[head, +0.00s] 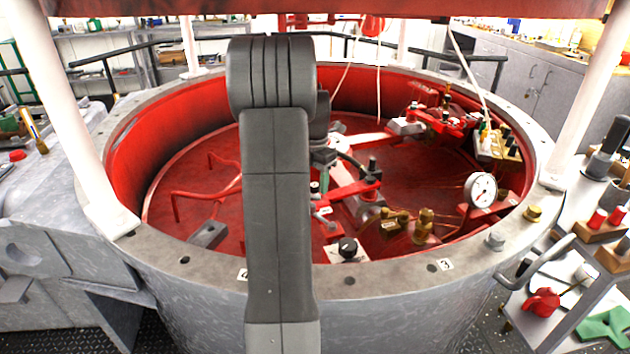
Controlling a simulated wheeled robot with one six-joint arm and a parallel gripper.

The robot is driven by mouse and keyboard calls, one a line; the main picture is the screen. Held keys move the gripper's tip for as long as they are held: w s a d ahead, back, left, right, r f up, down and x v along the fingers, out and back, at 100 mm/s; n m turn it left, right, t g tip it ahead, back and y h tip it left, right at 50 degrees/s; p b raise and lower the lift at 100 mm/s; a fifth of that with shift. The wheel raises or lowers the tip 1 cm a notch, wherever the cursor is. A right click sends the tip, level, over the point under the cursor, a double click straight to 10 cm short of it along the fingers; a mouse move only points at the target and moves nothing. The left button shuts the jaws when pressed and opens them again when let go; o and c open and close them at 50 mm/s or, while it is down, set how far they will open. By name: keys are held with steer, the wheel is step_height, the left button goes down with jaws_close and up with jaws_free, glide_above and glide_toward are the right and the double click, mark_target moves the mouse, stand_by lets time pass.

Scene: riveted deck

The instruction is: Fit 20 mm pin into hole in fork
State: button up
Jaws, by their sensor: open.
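My grey arm stands upright in the middle of the head view and hides part of the tub's inside. My gripper (324,157) shows only in part beside the arm, low inside the tub; its fingertips are mostly hidden, and I see nothing held in it. Red linkage parts (356,188) with a dark upright piece on top lie just right of and below it. I cannot tell which of them is the fork, and its hole is not clear. I cannot single out the 20 mm pin. A small green piece shows close by the gripper, too small to identify.
The round tub's grey rim (400,272) encloses the work, with pale posts at its sides. A dial gauge (480,190), brass fittings (424,222) and a black knob (347,247) crowd the right and front inside.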

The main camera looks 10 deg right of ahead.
step_height(320, 180, up, 14)
steer(key=p, duration=0.2)
steer(key=shift+f, duration=0.25)
steer(key=shift+f, duration=0.1)
step_height(320, 180, down, 14)
steer(key=shift+r+b, duration=0.1)
steer(key=shift+b, duration=1)
steer(key=shift+r, duration=0.5)
